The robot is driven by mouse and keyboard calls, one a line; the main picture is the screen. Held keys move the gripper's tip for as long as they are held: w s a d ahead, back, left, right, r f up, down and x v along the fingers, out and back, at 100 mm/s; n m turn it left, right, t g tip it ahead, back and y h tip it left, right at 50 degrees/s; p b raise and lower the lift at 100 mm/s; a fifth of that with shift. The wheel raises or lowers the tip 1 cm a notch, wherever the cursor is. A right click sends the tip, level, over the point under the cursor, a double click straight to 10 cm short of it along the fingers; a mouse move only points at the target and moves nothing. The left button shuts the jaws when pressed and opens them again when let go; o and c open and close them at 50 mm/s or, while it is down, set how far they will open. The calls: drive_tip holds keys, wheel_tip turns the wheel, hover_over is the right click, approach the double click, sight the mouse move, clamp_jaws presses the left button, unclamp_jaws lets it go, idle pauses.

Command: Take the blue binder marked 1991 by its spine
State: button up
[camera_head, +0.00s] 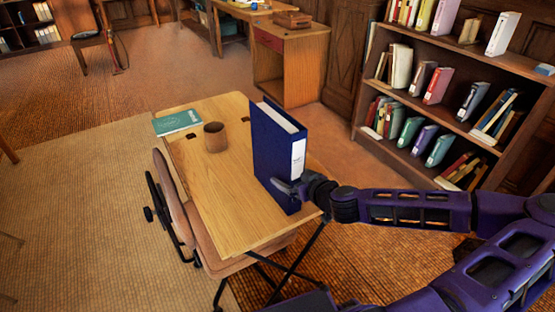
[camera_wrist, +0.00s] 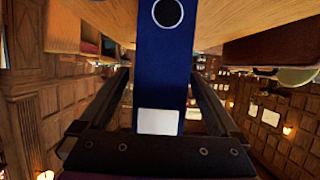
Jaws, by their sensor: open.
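A blue binder (camera_head: 274,150) stands upright on the wooden drafting table (camera_head: 215,210), near its right edge. Its spine, with a white label, faces my arm; no year is legible on it. My gripper (camera_head: 287,188) is at the lower part of the spine. In the wrist view the blue spine (camera_wrist: 160,70), with a round hole and a white label, lies between the two fingers of my open gripper (camera_wrist: 160,80). One finger is on each side, and I cannot tell whether either touches the binder. The far finger is mostly hidden in the head view.
A brown cup (camera_head: 215,137) and a teal book (camera_head: 177,122) are on the table, left of the binder. A chair (camera_head: 175,205) stands at the table's left side. A bookshelf (camera_head: 480,60) with several binders is at the right. A wooden desk (camera_head: 290,65) stands behind.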

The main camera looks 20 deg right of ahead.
drive_tip(key=shift+x, duration=1.45)
clamp_jaws()
